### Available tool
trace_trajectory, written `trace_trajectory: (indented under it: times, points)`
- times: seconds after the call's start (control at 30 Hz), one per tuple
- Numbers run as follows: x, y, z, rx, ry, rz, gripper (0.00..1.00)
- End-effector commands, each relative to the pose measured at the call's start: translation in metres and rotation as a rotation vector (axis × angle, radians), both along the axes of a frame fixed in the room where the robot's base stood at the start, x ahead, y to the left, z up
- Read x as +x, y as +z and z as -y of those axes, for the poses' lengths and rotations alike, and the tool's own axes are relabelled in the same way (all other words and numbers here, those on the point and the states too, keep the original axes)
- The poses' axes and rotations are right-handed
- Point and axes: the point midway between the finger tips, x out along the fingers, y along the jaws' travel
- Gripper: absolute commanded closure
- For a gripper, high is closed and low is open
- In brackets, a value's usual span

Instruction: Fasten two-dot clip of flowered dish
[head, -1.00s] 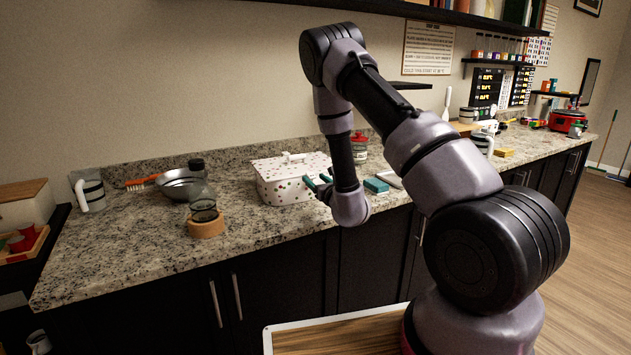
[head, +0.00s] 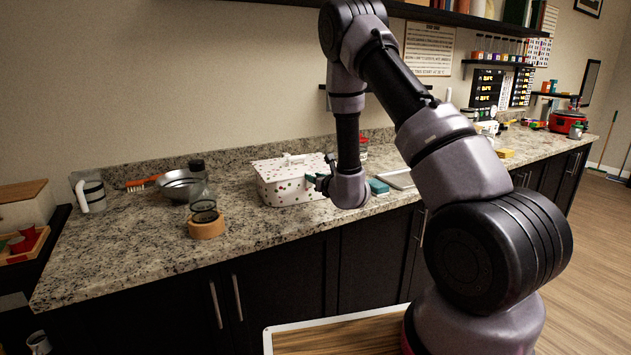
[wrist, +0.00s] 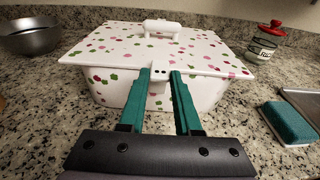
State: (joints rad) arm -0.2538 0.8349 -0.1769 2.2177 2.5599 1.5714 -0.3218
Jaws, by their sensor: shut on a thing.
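The flowered dish (head: 283,192) is a white lidded box with red, pink and green spots, standing on the counter. Its lid (wrist: 120,52) is on and carries a white handle (wrist: 161,27). A white clip (wrist: 158,76) with two dark dots sits at the middle of the near side, at the lid's edge. My gripper (wrist: 159,80) has its two green fingers at either side of this clip and is shut on it. In the head view my gripper (head: 322,180) is at the dish's right side, and the clip is hidden there.
A teal sponge (wrist: 288,122) and a tray (head: 398,179) lie to the right of the dish. A red-lidded jar (wrist: 265,40) stands behind right. A metal bowl (head: 180,185), a glass bottle (head: 197,178) and a wooden ring (head: 207,227) stand left.

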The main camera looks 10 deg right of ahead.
Motion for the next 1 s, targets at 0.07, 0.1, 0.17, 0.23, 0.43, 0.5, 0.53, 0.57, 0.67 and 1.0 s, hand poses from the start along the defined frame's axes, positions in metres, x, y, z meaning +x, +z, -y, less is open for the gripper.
trace_trajectory:
  times: [0.07,0.1,0.17,0.23,0.43,0.5,0.53,0.57,0.67,1.0]
  points:
    - [0.0022,0.0033,-0.0005,-0.007,0.000,-0.030,1.00]
    - [0.0028,0.0039,-0.0008,-0.010,0.000,-0.044,1.00]
    - [0.0032,0.0043,-0.0010,-0.013,0.000,-0.062,1.00]
    - [0.0034,0.0041,-0.0012,-0.016,0.001,-0.074,1.00]
    - [0.0033,0.0038,-0.0013,-0.018,0.000,-0.080,1.00]
    - [0.0032,0.0038,-0.0013,-0.018,0.000,-0.080,1.00]
    - [0.0033,0.0038,-0.0013,-0.017,0.000,-0.079,1.00]
    - [0.0032,0.0038,-0.0013,-0.017,0.000,-0.079,1.00]
    - [0.0032,0.0038,-0.0012,-0.017,0.000,-0.079,0.38]
    - [0.0009,0.0044,-0.0004,-0.017,0.000,-0.079,0.38]
